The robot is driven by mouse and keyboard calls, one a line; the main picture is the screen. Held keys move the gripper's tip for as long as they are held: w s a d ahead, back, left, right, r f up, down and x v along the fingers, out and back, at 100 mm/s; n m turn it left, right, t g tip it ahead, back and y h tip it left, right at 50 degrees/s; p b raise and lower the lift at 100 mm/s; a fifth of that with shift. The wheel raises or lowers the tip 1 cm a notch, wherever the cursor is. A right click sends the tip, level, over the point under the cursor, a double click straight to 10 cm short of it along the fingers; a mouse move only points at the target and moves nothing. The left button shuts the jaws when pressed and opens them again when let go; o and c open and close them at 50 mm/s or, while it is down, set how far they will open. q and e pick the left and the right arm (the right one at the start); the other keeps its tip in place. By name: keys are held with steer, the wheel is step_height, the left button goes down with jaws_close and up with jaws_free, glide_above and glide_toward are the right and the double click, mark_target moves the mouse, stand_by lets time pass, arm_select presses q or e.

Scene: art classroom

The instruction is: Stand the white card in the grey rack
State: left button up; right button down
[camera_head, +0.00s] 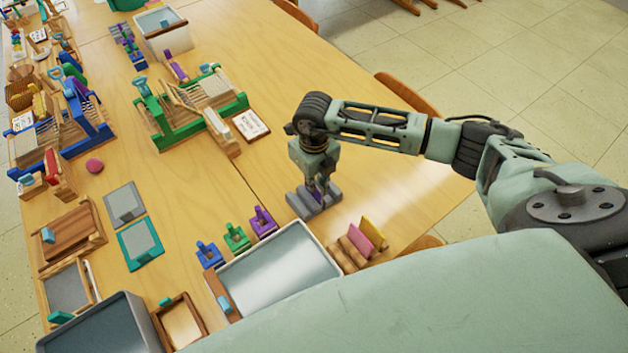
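The grey rack (300,203) is a small block-like holder on the wooden table. My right gripper (318,188) points down right over it, its fingertips at the rack's top and partly hiding it. A small purple patch shows between or behind the fingers; I cannot tell what it belongs to. Whether the fingers are open or shut is too small to tell. A white card with dark marks and a brown edge (251,125) lies flat on the table, left of and behind the gripper; I cannot tell if it is the task's card. My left gripper is not in view.
A wooden rack (347,254) with pink and yellow cards stands in front of the grey rack. A large grey tray (282,270) and purple, green and blue small stands (236,237) are to the left. Table space behind the gripper is clear. Looms stand farther left.

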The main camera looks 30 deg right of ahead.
steer(key=c, duration=1.9)
jaws_free()
steer(key=shift+o, duration=0.2)
step_height(320, 180, up, 12)
